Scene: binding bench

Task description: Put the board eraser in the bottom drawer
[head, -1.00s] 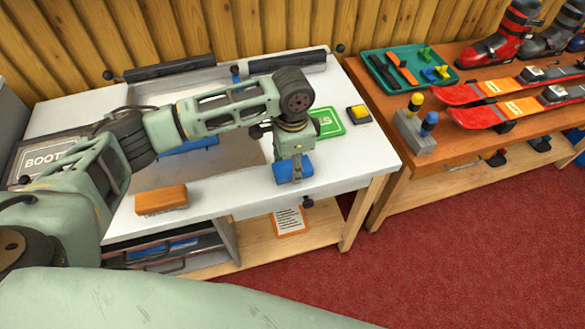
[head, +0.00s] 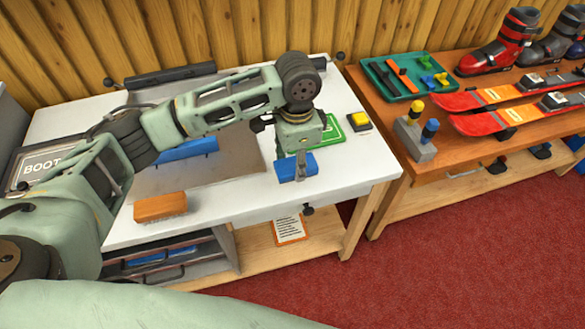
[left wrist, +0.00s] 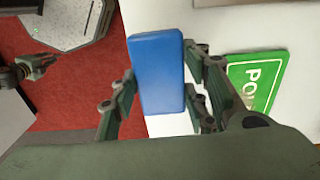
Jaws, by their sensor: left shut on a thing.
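The board eraser, a blue block (head: 291,169), is between the fingers of my left gripper (head: 300,165), near the front right of the white bench top. In the left wrist view the eraser (left wrist: 158,75) sits between the fingers, and my left gripper (left wrist: 165,95) is shut on it. It appears slightly above the bench; the exact gap is unclear. Drawers (head: 165,272) with dark handles show under the bench's left side; their insides and lower part are partly hidden by my arm and body. My right gripper (left wrist: 36,66) appears small at the upper left of the wrist view, its jaw state unclear.
An orange brush (head: 160,207) lies at the bench's front edge. A green sign (head: 328,130) and a yellow button box (head: 358,121) are at the right. A dark knob (head: 308,209) sticks out in front. Red carpet (head: 430,255) is clear.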

